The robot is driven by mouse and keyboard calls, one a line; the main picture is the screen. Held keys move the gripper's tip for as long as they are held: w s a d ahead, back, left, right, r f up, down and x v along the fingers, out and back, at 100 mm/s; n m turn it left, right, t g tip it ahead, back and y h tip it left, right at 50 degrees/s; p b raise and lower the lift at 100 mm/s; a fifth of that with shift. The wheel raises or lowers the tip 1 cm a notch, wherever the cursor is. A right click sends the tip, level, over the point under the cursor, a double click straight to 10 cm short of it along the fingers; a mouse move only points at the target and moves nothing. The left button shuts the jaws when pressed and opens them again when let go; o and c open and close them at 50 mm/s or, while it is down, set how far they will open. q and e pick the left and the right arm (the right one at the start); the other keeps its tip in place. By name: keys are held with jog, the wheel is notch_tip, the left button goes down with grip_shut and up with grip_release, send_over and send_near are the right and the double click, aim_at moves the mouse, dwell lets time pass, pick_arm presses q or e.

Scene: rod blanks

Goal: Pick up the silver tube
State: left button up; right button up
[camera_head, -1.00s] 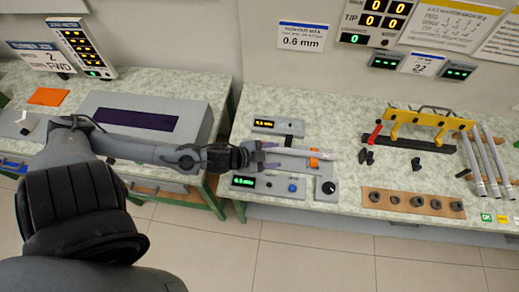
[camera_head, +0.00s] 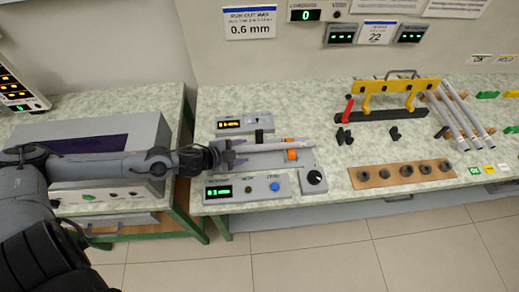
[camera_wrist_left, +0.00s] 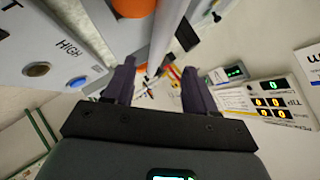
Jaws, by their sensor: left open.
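A silver tube (camera_head: 272,147) lies roughly level on a grey fixture with an orange block, on the bench in the head view. My left gripper (camera_head: 236,155) is at the tube's left end, with its jaws open. In the left wrist view the tube (camera_wrist_left: 169,30) runs down toward the space between the two dark fingers of the left gripper (camera_wrist_left: 158,72). I cannot tell whether either finger touches it. Several similar silver tubes (camera_head: 462,112) lean on a rack at the right. My right gripper is not in view.
A control box with a green display (camera_head: 246,187) and a dial (camera_head: 314,178) stand in front of the fixture. A display box (camera_head: 243,123) is behind it. A yellow frame (camera_head: 395,90) and a brown strip with several dark collars (camera_head: 402,174) are to the right.

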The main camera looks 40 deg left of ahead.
aim_at(255, 149)
pick_arm(q)
jog(key=shift+b+x, duration=0.3)
jog(key=shift+x, duration=0.65)
jog(key=shift+b+x, duration=0.65)
jog(key=shift+x, duration=1.65)
jog(key=shift+s, duration=0.1)
grip_shut()
jog(key=shift+r, duration=0.15)
